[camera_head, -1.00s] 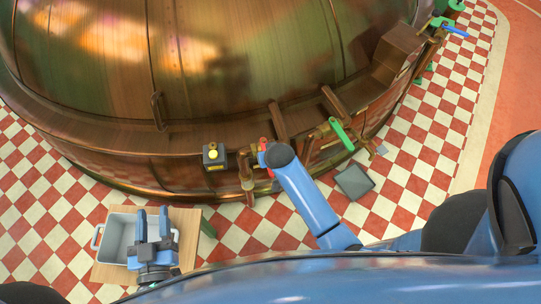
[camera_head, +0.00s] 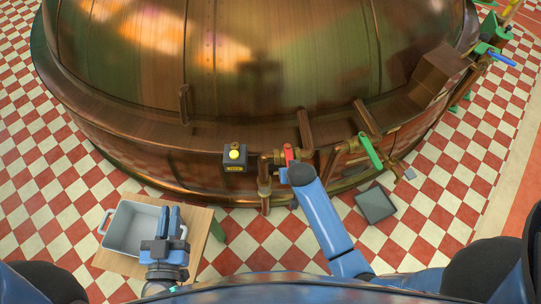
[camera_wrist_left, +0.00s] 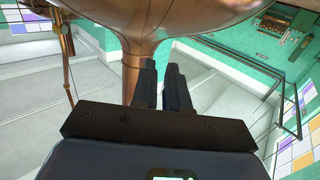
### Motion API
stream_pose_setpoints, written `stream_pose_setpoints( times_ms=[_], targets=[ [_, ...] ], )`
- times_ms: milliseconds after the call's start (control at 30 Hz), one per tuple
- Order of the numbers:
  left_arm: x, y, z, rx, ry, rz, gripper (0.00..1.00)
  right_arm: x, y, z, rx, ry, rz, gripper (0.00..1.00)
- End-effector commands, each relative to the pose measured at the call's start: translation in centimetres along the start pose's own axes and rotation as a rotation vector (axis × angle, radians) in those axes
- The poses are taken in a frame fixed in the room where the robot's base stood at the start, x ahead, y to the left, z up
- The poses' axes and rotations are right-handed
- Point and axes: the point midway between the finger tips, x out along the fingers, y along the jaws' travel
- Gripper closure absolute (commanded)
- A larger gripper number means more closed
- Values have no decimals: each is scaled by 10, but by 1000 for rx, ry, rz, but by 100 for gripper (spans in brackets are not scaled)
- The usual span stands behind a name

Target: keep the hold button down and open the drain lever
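The hold button (camera_head: 235,154) is a yellow knob on a small dark box at the kettle's lower front in the head view. Nothing touches it. A red-handled lever (camera_head: 288,153) and a green-handled lever (camera_head: 370,150) sit on the pipework to its right. No label shows which is the drain lever.
The copper kettle (camera_head: 230,60) fills the back. A grey tub (camera_head: 118,243) stands on a wooden stand (camera_head: 199,222) at lower left. A dark square plate (camera_head: 375,204) lies right of my right arm. Checkered floor is open between tub and kettle.

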Motion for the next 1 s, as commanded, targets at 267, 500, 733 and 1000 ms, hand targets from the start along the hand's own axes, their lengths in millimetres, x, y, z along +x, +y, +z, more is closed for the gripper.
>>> stream_pose_setpoints(
  times_ms=[267,500,733,1000],
  targets=[
    [19,4,-13,0,60,17,100,0,0,0,0,0,0,36],
    [74,13,-34,-3,190,46,100,0,0,0,0,0,0,36],
    [145,28,-29,-6,220,78,100,0,0,0,0,0,0,36],
    [239,50,-8,1,118,113,100,0,0,0,0,0,0,36]
  ],
)
